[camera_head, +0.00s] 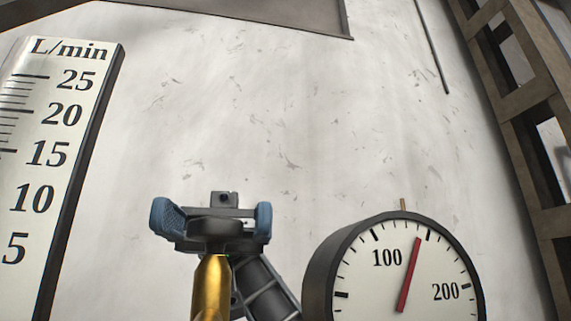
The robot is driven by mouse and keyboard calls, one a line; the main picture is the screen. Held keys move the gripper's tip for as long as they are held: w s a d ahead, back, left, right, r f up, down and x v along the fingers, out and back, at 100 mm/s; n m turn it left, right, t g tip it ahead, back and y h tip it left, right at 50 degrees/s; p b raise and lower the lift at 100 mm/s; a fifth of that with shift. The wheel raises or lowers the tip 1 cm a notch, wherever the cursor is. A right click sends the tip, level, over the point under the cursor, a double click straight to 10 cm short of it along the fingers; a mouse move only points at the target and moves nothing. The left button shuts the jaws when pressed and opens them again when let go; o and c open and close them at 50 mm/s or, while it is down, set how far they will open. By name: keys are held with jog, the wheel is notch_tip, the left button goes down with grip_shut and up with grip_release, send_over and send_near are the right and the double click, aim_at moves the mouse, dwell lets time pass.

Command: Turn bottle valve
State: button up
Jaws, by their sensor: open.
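My gripper (213,221), dark grey with blue fingertips, is in the lower middle of the head view. Its two fingers are spread wide apart. A dark, rounded piece (215,233) shows between the fingers, with clear gaps on both sides; I cannot tell whether it is a valve knob or part of my gripper. A brass-coloured stem (211,285) rises from the bottom edge just below it, perhaps part of the bottle valve. The bottle itself is not in view.
A round pressure gauge (376,276) with a red needle between 100 and 200 stands at the lower right. A flow scale (52,150) marked L/min stands at the left. Behind is a scuffed white wall (300,110). A brown metal frame (525,100) runs down the right.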

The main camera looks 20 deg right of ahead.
notch_tip(320, 180, up, 4)
jog(key=shift+f+p, duration=0.1)
jog(key=shift+p, duration=0.8)
jog(key=s+d+r+p, duration=0.3)
jog(key=d+r, duration=0.4)
jog(key=d, duration=0.4)
jog(key=shift+s, duration=0.4)
jog(key=shift+s, duration=0.1)
